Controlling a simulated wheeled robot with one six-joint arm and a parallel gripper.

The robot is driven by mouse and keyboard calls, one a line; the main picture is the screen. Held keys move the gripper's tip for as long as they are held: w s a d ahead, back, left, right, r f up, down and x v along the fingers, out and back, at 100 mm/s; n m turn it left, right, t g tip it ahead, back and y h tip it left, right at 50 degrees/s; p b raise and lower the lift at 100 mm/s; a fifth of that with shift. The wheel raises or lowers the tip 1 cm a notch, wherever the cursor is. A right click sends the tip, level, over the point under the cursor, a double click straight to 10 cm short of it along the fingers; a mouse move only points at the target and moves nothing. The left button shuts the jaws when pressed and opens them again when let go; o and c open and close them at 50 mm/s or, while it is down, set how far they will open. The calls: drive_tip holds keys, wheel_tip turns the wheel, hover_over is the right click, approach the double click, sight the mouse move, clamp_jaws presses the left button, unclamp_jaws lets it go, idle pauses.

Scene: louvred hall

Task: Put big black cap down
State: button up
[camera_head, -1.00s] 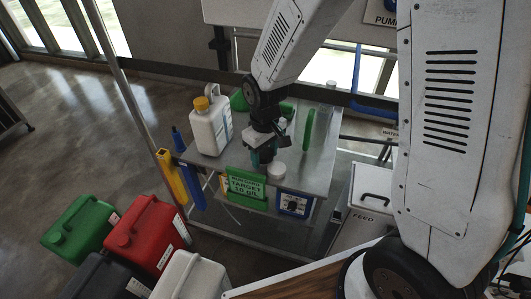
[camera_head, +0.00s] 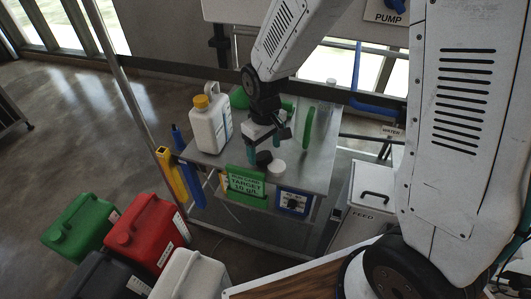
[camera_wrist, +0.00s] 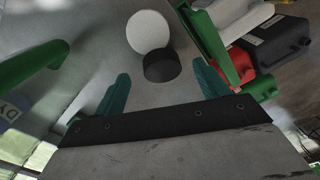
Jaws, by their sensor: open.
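The big black cap (camera_head: 264,158) rests on the metal table beside a round white cap (camera_head: 278,168). In the wrist view the black cap (camera_wrist: 161,67) lies just beyond and between my fingertips, close against or slightly overlapping the white cap (camera_wrist: 149,31). My gripper (camera_head: 264,146) is above the table next to the black cap. Its teal fingers stand wide apart in the wrist view (camera_wrist: 162,82), with nothing between them. Whether the two caps touch cannot be told.
A white jug (camera_head: 208,124) with a yellow cap stands at the table's left. A green sign (camera_head: 246,184) and blue dial box (camera_head: 293,202) are at the front edge. An upright green piece (camera_head: 308,128) is to the right. Several canisters, one red (camera_head: 148,232), stand lower left.

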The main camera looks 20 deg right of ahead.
sight(265, 155)
wheel_tip(265, 155, up, 10)
drive_tip(key=shift+r, duration=0.15)
idle(0.5)
drive_tip(key=s+d+r+m, duration=0.1)
drive_tip(key=s+d+r, duration=0.2)
drive_tip(key=s, duration=0.4)
drive_tip(key=s+d+r+m+t, duration=0.1)
drive_tip(key=s+d+r+m, duration=0.1)
drive_tip(key=s+d+r, duration=0.2)
drive_tip(key=s+d+r+m, duration=0.2)
drive_tip(key=s+d+r, duration=0.1)
drive_tip(key=s, duration=0.8)
drive_tip(key=shift+d+r, duration=0.3)
drive_tip(key=shift+r, duration=0.25)
